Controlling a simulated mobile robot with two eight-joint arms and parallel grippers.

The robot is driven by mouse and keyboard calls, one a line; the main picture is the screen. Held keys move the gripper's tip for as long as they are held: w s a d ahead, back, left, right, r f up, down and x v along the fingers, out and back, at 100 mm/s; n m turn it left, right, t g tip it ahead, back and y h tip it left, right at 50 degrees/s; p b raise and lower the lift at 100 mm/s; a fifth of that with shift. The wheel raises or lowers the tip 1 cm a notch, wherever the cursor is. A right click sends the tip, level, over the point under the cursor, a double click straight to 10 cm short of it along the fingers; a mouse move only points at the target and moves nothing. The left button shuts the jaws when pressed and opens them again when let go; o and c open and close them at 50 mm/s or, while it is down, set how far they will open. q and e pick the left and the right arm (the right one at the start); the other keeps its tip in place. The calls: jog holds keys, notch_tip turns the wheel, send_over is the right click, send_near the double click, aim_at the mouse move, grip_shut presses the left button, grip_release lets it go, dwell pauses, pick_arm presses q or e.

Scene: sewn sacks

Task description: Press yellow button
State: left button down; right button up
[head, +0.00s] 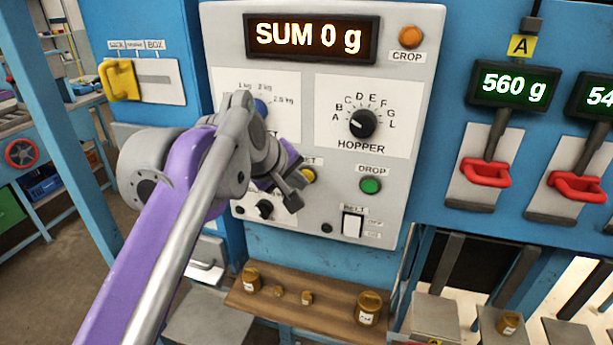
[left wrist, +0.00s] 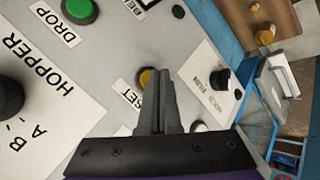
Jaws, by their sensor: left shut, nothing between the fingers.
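The yellow button (head: 309,176) sits on the light grey control panel (head: 420,50), under a label partly hidden by my arm. It also shows in the left wrist view (left wrist: 147,76), partly covered by my fingers, beside a label whose visible part reads "SET". My left gripper (head: 292,188) is just left of and below the button in the head view. Its fingers are shut and empty, with the tips beside the button in the left wrist view (left wrist: 161,78). Whether they touch it I cannot tell. My right gripper is not in view.
A green DROP button (head: 370,186), a black HOPPER dial (head: 362,123) and a white BELT switch (head: 353,224) are close by. An orange CROP button (head: 411,37) is higher up. The display (head: 311,38) reads "SUM 0 g". A wooden shelf (head: 330,311) with jars is below.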

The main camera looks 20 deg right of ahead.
pick_arm(q)
jog(key=shift+w+d, duration=0.25)
jog(key=shift+w, duration=0.15)
dwell(0.4)
jog(key=shift+s+a, duration=0.5)
jog(key=shift+s, duration=0.2)
jog(key=s+a, duration=0.1)
jog(key=s, duration=0.1)
jog(key=s+a, duration=0.1)
jog(key=s, duration=0.1)
jog(key=shift+a, duration=0.4)
dwell(0.6)
